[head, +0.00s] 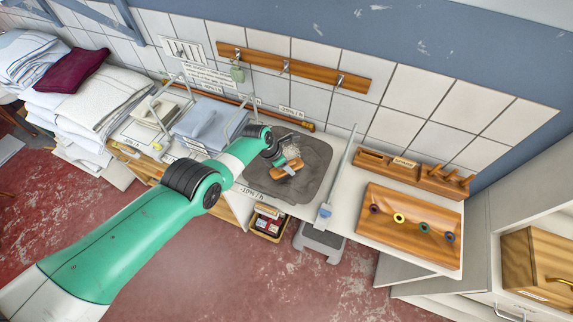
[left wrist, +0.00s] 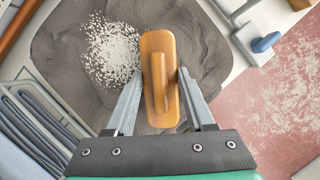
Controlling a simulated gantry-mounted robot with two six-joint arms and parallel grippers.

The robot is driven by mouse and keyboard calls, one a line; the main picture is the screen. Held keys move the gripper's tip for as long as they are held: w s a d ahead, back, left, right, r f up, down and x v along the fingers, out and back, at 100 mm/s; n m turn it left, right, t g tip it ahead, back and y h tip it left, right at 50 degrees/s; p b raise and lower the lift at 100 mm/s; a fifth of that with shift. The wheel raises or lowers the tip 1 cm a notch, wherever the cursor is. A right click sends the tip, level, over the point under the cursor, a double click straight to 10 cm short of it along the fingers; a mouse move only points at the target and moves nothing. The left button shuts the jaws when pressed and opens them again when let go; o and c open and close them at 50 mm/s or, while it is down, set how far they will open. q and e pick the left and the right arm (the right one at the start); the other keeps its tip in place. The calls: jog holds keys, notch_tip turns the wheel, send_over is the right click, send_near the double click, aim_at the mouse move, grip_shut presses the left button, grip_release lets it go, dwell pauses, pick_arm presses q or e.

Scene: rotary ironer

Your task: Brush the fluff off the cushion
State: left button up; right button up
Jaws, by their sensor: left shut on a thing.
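The cushion (head: 314,160) is a dark grey pad on the white worktop; it fills much of the left wrist view (left wrist: 205,48). The fluff (left wrist: 112,48) is a patch of small white bits on the cushion, left of the brush in the left wrist view. The brush has an orange wooden back with a raised grip (left wrist: 158,80); it also shows in the head view (head: 287,172). My left gripper (left wrist: 160,92) is shut on the brush, over the cushion. Its bristles are hidden, so I cannot tell whether they touch. My right gripper is not in view.
A wooden board with coloured rings (head: 412,228) lies to the right. A metal rod with a blue end (head: 325,210) stands between it and the cushion. Wire racks with folded cloth (head: 208,125) stand left, and folded linen (head: 100,92) is stacked beyond. A hook rail (head: 290,68) hangs behind.

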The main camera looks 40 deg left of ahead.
pick_arm(q)
jog(key=shift+f, duration=0.1)
jog(key=shift+a, duration=0.1)
jog(key=shift+s+a, duration=0.25)
jog(key=shift+a, duration=0.4)
jog(key=shift+s+a+b, duration=0.2)
jog(key=shift+a+b, duration=0.1)
jog(key=shift+a, duration=0.4)
jog(key=shift+s+a, duration=0.3)
jog(key=shift+a, duration=0.4)
notch_tip(320, 180, up, 3)
jog(key=p, duration=0.3)
jog(key=shift+r, duration=0.2)
jog(key=shift+f, duration=0.1)
